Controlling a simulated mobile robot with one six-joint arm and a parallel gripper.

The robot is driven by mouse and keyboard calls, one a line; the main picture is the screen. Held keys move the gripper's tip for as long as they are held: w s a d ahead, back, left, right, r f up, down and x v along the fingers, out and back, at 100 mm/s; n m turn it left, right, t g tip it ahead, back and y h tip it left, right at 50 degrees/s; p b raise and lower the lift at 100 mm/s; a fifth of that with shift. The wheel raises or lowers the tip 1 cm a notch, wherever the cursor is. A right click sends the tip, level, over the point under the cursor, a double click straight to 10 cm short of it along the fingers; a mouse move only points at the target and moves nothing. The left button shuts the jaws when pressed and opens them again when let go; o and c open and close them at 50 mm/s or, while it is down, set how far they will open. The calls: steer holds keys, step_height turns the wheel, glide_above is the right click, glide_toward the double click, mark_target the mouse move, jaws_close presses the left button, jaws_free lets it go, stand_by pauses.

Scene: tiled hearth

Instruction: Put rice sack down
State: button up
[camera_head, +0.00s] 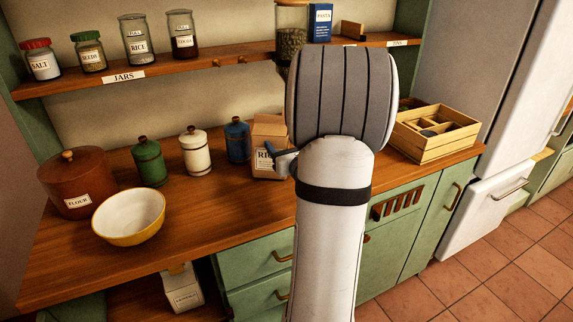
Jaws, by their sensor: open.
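The rice sack (268,132) is a brown paper bag with a white label of which only the first letters show. It stands upright on the wooden counter (225,205), right of the blue canister. My gripper (277,157) is open, at the front right of the sack, with a dark finger overlapping its label. My arm hides most of the gripper and the sack's right edge. I cannot tell whether the fingers touch the sack.
Blue (238,142), white (195,153) and green (149,162) canisters stand left of the sack. A flour canister (78,187) and a yellow bowl (129,217) are farther left. A divided wooden crate (437,150) is at right. The counter before the canisters is clear.

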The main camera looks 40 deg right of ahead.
jaws_close()
stand_by(0.3)
stand_by(0.4)
